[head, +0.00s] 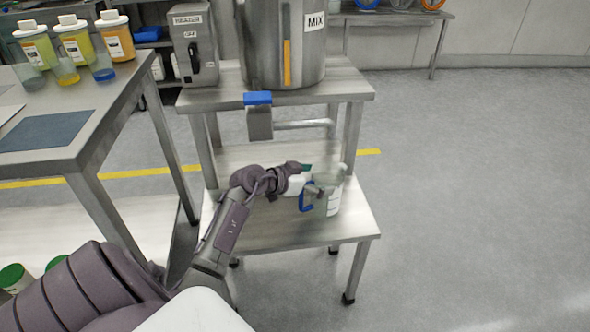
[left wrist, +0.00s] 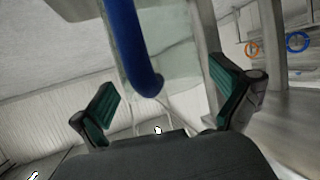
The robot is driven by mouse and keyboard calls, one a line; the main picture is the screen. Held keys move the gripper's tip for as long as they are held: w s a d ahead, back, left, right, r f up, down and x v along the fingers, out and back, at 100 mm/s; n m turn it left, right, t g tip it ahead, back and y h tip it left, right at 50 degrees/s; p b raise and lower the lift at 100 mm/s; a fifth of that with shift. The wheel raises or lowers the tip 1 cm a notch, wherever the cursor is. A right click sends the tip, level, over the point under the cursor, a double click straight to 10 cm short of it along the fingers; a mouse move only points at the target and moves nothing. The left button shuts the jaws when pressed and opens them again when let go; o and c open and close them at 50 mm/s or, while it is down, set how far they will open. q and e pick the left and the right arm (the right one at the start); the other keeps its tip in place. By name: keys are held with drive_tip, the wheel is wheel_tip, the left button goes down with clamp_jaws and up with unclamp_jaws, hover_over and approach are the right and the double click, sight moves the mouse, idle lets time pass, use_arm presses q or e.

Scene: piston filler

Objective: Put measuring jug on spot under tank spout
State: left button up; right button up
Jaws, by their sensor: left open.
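The measuring jug (head: 333,199) is clear with a blue handle (head: 306,197). It stands at the right of the lower shelf (head: 290,232) of the steel stand. My left gripper (head: 308,180) is at the handle side of the jug. In the left wrist view my left gripper (left wrist: 165,105) is open, and the blue handle (left wrist: 130,45) lies between its green-padded fingers, with the jug wall (left wrist: 175,60) behind. The tank (head: 265,45) is on the upper shelf. Its spout (head: 259,123), with a blue lever (head: 257,98), is left of the jug and higher. I cannot make out a marked spot. My right gripper is not in view.
A grey control box (head: 194,45) stands beside the tank. A table (head: 75,155) at the left holds several bottles and beakers. The stand's front right leg (head: 354,272) and the upper shelf (head: 325,92) bound the space. The floor at right is clear.

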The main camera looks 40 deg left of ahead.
use_arm(q)
drive_tip(key=p+v, duration=0.1)
drive_tip(key=v, duration=0.3)
drive_tip(key=shift+r, duration=0.2)
drive_tip(key=p+v, duration=0.2)
drive_tip(key=v, duration=0.3)
drive_tip(key=s+d+r+n+t+y, duration=0.2)
drive_tip(key=d+r+n+t+y, duration=0.2)
drive_tip(key=r+t+y, duration=0.6)
drive_tip(key=s+d+f+n+g, duration=0.2)
drive_tip(key=s+f+g, duration=0.3)
drive_tip(key=f+g, duration=0.15)
drive_tip(key=s+d+f+n+g, duration=0.1)
drive_tip(key=s+d+f+g, duration=0.1)
drive_tip(key=s+f+g, duration=0.5)
drive_tip(key=s+d+f+m+g+h, duration=0.5)
drive_tip(key=s+d, duration=0.5)
drive_tip(key=d, duration=0.2)
wheel_tip(320, 180, down, 2)
drive_tip(key=shift+d+f+g+h, duration=0.15)
drive_tip(key=shift+d+g+h, duration=0.25)
drive_tip(key=shift+h, duration=0.1)
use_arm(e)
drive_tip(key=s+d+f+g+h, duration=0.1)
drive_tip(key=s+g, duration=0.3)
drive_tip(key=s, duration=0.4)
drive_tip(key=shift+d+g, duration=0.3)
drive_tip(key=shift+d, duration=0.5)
